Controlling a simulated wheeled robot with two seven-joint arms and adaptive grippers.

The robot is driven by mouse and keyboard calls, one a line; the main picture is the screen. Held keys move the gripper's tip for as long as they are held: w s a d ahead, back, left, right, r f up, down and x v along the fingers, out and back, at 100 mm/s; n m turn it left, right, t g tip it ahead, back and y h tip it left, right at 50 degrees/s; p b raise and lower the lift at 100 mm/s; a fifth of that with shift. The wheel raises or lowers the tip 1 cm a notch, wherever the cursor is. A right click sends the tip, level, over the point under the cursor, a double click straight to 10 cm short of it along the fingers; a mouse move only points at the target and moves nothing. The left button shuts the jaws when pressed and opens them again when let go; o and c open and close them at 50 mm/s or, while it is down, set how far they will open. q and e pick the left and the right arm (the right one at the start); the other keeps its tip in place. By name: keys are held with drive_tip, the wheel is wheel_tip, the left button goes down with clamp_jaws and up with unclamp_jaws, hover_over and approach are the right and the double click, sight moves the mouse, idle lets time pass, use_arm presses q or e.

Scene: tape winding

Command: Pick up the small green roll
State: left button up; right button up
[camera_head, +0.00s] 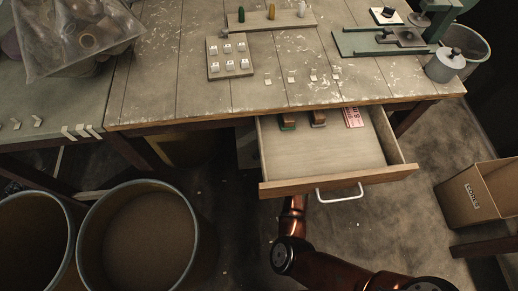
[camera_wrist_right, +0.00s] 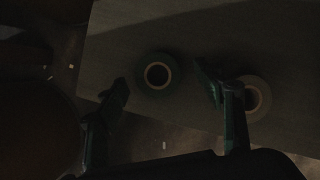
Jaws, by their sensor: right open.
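A small dark green roll (camera_wrist_right: 141,72) with a pale core ring shows in the dark right wrist view, ahead of the gap between my fingers. A second, paler roll (camera_wrist_right: 263,86) is to its right, partly covered by the right-hand finger. My right gripper (camera_wrist_right: 162,84) is open, with nothing seen between its fingers. My left gripper is out of view.
The drawer (camera_head: 335,183) is pulled out below the workbench (camera_head: 180,75), its floor mostly bare, with a red-and-white printed item (camera_head: 353,118) at the back right. Large bins (camera_head: 190,210) stand at lower left. A cardboard box (camera_head: 470,203) is at right.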

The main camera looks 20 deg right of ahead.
drive_tip(key=shift+a+r, duration=0.1)
drive_tip(key=shift+r, duration=0.05)
drive_tip(key=shift+f, duration=0.25)
drive_tip(key=c, duration=1.1)
